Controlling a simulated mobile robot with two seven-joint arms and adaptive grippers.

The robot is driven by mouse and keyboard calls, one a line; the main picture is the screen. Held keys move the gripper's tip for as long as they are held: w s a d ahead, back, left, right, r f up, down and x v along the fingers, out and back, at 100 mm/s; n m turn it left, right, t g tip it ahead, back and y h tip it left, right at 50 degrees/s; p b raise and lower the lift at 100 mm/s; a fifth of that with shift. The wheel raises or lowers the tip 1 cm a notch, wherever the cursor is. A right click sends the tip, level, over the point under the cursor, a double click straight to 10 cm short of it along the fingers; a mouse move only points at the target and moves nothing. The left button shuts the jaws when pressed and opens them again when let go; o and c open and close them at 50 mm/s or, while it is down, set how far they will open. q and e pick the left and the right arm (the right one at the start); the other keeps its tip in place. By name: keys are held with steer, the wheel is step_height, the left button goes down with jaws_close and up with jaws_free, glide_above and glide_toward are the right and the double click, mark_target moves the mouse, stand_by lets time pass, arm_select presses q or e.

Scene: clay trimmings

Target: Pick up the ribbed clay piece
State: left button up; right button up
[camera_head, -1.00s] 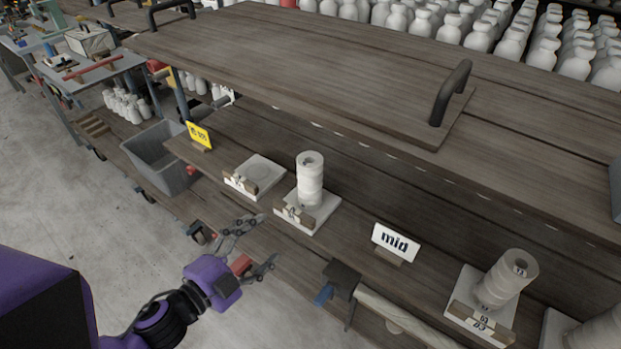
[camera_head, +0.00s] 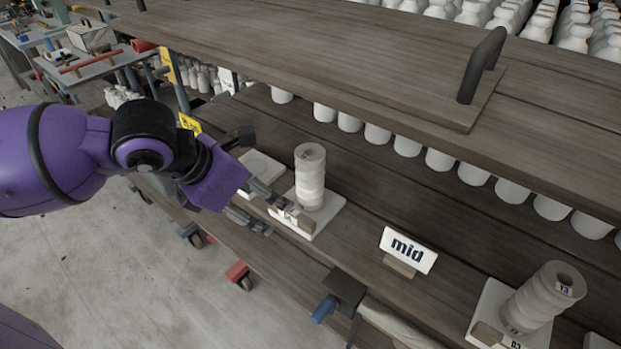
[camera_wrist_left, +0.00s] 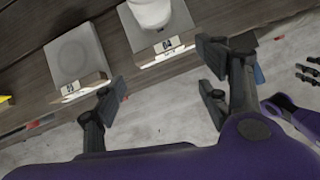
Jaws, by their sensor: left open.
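A pale, ribbed clay cylinder (camera_head: 310,172) stands upright on a white square tile (camera_head: 328,212) on the shelf. Its lower end shows at the top of the left wrist view (camera_wrist_left: 150,12), above a label reading 04. A similar ribbed cylinder (camera_head: 546,298) stands on another tile at the lower right; I cannot tell from the pictures which one is meant. My left gripper (camera_head: 254,178) is open and empty, left of the nearer cylinder and apart from it. In the left wrist view its spread fingers (camera_wrist_left: 162,82) are below the tiles.
An empty tile (camera_wrist_left: 75,60) lies left of the cylinder's tile, partly hidden by my gripper in the head view. A "mid" sign (camera_head: 408,250) stands between the two cylinders. An upper wooden shelf (camera_head: 330,60) overhangs behind. White bottles (camera_head: 440,160) stand beneath it.

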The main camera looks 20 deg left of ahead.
mark_target(299, 175)
arm_select(q)
steer(key=w+d, duration=0.1)
steer(key=w, duration=0.1)
steer(key=w+d, duration=0.1)
steer(key=w, duration=0.1)
steer(key=w+d, duration=0.2)
steer(key=shift+w, duration=0.1)
steer(key=shift+w+d+r+p, duration=0.15)
steer(key=shift+w+d+p, duration=0.35)
steer(key=shift+w, duration=0.45)
steer(key=x, duration=0.2)
steer(key=shift+w+d+f, duration=0.2)
steer(key=shift+w+d, duration=0.05)
steer(key=shift+w, duration=0.05)
steer(key=shift+w+f, duration=0.2)
steer(key=shift+f, duration=0.2)
steer(key=c, duration=1.6)
steer(key=shift+r, duration=0.1)
jaws_close()
